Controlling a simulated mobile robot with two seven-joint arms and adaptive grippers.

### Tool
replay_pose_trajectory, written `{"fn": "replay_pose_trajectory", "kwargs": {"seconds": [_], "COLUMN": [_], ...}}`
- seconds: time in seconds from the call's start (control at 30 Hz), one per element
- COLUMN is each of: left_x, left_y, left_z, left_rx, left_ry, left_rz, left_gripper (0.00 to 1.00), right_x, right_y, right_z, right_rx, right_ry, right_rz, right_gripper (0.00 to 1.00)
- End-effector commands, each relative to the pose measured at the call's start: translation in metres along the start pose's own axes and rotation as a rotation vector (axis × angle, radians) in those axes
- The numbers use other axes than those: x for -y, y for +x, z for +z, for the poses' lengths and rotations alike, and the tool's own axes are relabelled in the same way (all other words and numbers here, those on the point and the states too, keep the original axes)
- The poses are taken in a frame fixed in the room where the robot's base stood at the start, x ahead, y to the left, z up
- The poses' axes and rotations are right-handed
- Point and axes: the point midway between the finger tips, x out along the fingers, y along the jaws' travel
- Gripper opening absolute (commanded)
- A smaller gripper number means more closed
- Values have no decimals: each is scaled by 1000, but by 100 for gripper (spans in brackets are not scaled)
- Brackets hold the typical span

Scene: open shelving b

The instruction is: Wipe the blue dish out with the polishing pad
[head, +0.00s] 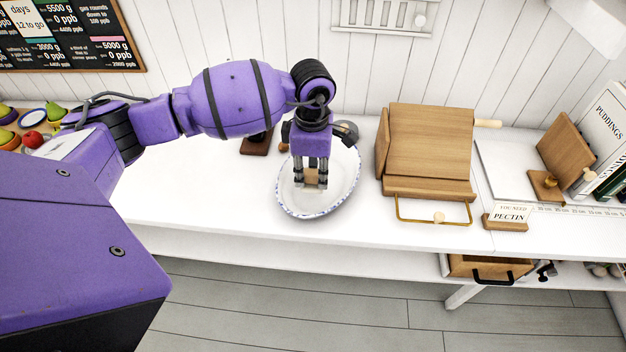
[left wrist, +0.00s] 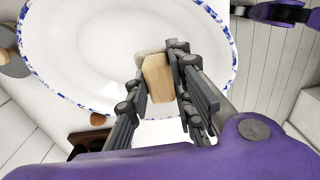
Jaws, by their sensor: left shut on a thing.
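The dish (head: 341,192) is a white oval with a blue-speckled rim, and it sits on the white counter. It also fills much of the left wrist view (left wrist: 85,50). My left gripper (head: 311,184) points down into the dish and is shut on the polishing pad (head: 312,177), a small block with a wooden back. In the left wrist view the pad (left wrist: 158,78) sits between the fingers (left wrist: 160,82), with a pale edge at its far end over the dish's inside. Whether the pad touches the dish surface I cannot tell. My right gripper is not in view.
A wooden stand (head: 430,140) with a brass rail is right of the dish. Further right are a "Pectin" sign (head: 508,217) and books (head: 603,130). A dark wooden block (head: 256,143) stands behind left. Fruit (head: 33,139) lies far left. The counter left of the dish is clear.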

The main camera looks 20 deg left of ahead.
Motion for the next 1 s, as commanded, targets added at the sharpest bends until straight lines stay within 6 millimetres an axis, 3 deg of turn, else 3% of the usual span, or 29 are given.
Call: {"fn": "replay_pose_trajectory", "kwargs": {"seconds": [0.4,1.0], "left_x": [-5,-4], "left_y": [-39,-40], "left_z": [-8,-9], "left_rx": [1,0], "left_ry": [-9,-10], "left_rz": [5,1], "left_gripper": [0,0], "right_x": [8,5], "right_y": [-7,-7], "right_z": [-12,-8], "right_rx": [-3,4], "right_ry": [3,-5], "right_rz": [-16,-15], "right_gripper": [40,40]}}
